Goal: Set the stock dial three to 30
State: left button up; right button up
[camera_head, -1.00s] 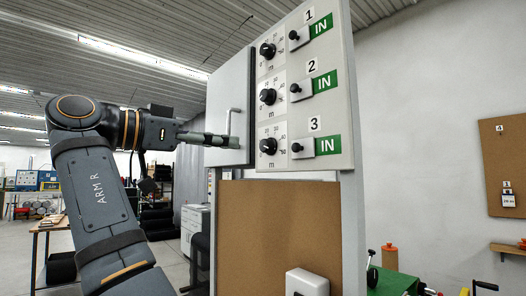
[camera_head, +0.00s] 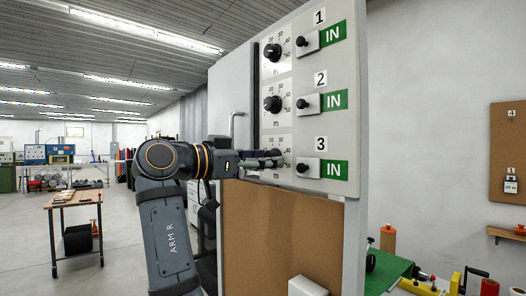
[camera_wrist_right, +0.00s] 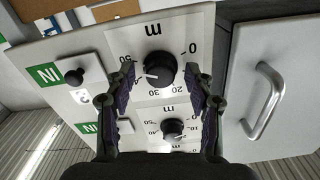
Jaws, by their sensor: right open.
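The stock panel (camera_head: 350,215) holds three black dials in a column, each with a label plate beside it. Dial three is hidden in the head view behind my right gripper (camera_head: 266,160), which reaches in from the left. In the right wrist view, upside down, the dial three knob (camera_wrist_right: 160,68) shows between the fingers of my open right gripper (camera_wrist_right: 163,82). A finger stands on each side of the knob; whether they touch it I cannot tell. The scale around it runs from 0 to 50, and I cannot read its setting surely. My left gripper is not in view.
Dial two (camera_head: 272,104) and dial one (camera_head: 272,52) sit above. A small black knob (camera_head: 302,169) and a green IN plate (camera_head: 334,169) are right of dial three. A cabinet door with a metal handle (camera_head: 232,124) is at the panel's left.

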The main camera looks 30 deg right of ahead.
jog(key=shift+a, duration=0.15)
jog(key=shift+c, duration=0.5)
grip_shut()
jog(key=n+p, duration=0.1)
jog(key=n, duration=1.6)
jog(key=shift+n, duration=0.3)
dwell(0.4)
